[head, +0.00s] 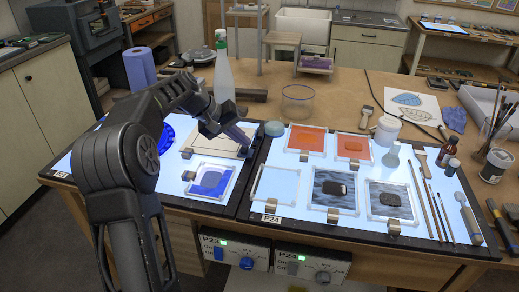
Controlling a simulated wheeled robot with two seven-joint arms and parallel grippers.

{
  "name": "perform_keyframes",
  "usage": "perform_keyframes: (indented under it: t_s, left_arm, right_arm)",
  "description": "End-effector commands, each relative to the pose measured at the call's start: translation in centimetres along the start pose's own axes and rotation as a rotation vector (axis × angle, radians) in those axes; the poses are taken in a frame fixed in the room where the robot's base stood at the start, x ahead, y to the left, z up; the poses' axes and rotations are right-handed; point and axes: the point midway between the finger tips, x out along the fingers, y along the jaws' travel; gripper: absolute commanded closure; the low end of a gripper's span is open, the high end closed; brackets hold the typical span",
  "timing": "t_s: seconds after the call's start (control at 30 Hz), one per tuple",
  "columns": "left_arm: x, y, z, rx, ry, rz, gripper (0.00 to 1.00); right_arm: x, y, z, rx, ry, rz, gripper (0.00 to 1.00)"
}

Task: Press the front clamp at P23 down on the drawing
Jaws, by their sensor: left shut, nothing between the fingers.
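The drawing (207,143) is a pale sheet on the lit left table, P23 (160,190). A small brass-coloured clamp (187,153) sits at its left front corner. Another clamp (189,175) sits a little nearer, at the upper left of a blue glass piece (212,180). My left gripper (243,148) is shut and empty, pointing down to the right at the drawing's right front corner. The fingers hide that corner, and I cannot tell whether they touch anything there. My right gripper is not in view.
A round pale green pot (274,128) is right of my gripper. The P24 table (310,172) holds orange and grey glass pieces with clamps. Brushes (437,212) lie at its right. Control boxes hang below the front edge.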

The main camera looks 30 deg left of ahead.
Motion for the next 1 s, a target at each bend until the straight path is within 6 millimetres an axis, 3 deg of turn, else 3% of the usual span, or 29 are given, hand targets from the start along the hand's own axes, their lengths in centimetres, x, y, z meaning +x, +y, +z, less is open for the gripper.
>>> perform_keyframes:
  t_s: [0.53,1.0]
  left_arm:
    - [-1.3,1.1,-0.3,0.002,0.000,-0.001,1.00]
    - [-1.3,1.1,-0.3,0.002,0.000,-0.002,1.00]
  right_arm:
    - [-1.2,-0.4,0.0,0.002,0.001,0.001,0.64]
    - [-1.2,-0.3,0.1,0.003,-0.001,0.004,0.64]
